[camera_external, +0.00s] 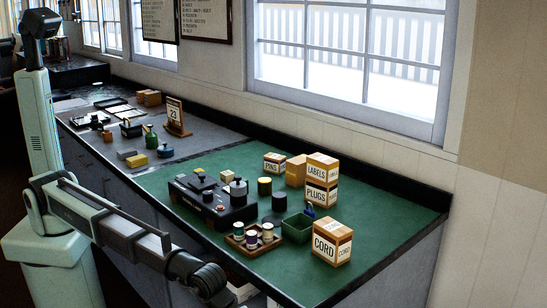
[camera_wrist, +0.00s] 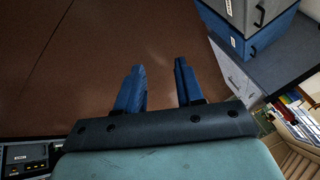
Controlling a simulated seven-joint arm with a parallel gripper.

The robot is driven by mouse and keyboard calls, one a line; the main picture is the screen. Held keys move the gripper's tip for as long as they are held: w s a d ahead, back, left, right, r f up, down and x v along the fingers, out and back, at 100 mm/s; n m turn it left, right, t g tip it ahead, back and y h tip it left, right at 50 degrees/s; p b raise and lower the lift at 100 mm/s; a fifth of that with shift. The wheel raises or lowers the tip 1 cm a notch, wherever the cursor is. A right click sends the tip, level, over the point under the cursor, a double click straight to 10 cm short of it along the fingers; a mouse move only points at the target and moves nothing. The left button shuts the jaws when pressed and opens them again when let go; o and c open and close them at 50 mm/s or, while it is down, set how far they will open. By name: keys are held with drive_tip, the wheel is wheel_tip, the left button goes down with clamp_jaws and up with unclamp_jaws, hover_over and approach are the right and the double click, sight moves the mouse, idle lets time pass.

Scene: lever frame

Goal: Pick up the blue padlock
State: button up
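The blue padlock (camera_external: 309,211) is small in the external view, upright at the back edge of a green open box (camera_external: 298,228) on the green mat. I cannot tell whether it stands in the box or just behind it. My gripper (camera_wrist: 160,70) shows in the wrist view with its two blue fingers apart and nothing between them. It points at brown floor, away from the counter top. In the external view my arm reaches across the front of the counter at the lower left, and the fingers cannot be made out. The padlock is not in the wrist view.
A CORD box (camera_external: 330,241) stands right of the green box, stacked LABELS and PLUGS boxes (camera_external: 321,180) behind. A wooden tray of spools (camera_external: 253,236) and a black device (camera_external: 207,200) lie to the left. Drawer cabinets (camera_wrist: 238,78) show in the wrist view. The mat's right side is clear.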

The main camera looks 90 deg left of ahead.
drive_tip(key=shift+m, duration=0.7)
drive_tip(key=w+a+r, duration=0.3)
drive_tip(key=r, duration=0.1)
drive_tip(key=w+a+r, duration=0.3)
drive_tip(key=a+r, duration=0.1)
drive_tip(key=r, duration=0.1)
drive_tip(key=w+a+r, duration=0.3)
drive_tip(key=w+r, duration=0.1)
drive_tip(key=r, duration=0.1)
drive_tip(key=shift+a, duration=0.15)
drive_tip(key=w+a+r+g, duration=0.1)
drive_tip(key=w+a+r, duration=0.4)
drive_tip(key=a+r, duration=0.45)
drive_tip(key=n+g+y, duration=0.3)
drive_tip(key=g, duration=0.1)
hover_over(312, 212)
wheel_tip(312, 212, down, 13)
drive_tip(key=shift+a+r, duration=0.1)
drive_tip(key=shift+r, duration=0.1)
clamp_jaws()
